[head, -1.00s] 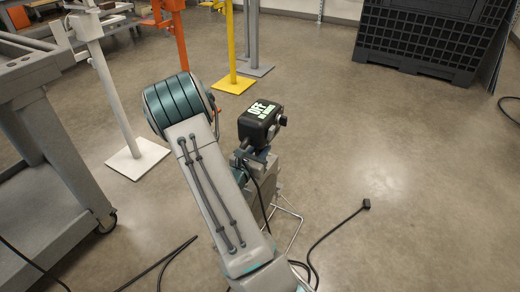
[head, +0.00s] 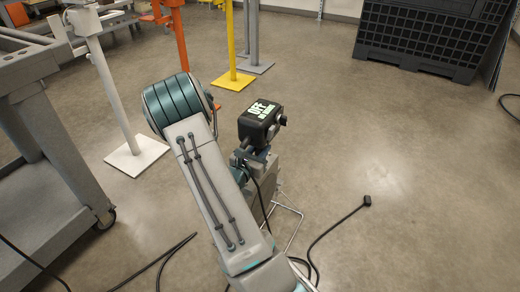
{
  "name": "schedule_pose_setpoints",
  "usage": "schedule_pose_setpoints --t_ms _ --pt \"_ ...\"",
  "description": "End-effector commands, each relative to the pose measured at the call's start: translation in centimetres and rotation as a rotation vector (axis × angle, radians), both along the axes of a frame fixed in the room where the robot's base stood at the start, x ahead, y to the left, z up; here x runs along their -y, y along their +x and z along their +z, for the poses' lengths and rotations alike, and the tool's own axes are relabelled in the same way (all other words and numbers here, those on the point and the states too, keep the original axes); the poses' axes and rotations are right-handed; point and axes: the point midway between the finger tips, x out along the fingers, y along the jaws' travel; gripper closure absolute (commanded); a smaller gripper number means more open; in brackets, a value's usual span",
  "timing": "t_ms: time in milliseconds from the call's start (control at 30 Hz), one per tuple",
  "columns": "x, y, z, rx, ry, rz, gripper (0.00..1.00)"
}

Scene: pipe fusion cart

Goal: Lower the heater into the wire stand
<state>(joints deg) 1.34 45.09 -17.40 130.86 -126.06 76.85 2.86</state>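The wire stand (head: 294,222) shows only as thin bent rods near the floor, below the heater and right of my arm. I cannot tell whether the heater touches the stand. My gripper is hidden behind my own arm, so its fingers do not show.
A black cable with a plug (head: 367,201) lies on the floor to the right. A grey cart (head: 40,180) stands at the left. Post stands with white (head: 137,157) and yellow (head: 233,82) bases stand behind. A black crate (head: 425,40) is at the back right. The right floor is mostly clear.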

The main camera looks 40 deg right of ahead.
Motion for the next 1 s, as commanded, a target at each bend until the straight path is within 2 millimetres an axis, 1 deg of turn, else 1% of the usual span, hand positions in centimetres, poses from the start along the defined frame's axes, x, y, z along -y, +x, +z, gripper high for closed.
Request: schedule_pose_setpoints --t_ms 33,400,1000 --pt "0.2 0.1 0.9 0.015 -0.016 -0.003 1.0" --pt "0.2 0.1 0.8 0.015 -0.016 -0.003 1.0" --pt "0.2 0.1 -0.7 0.015 -0.016 -0.003 1.0"
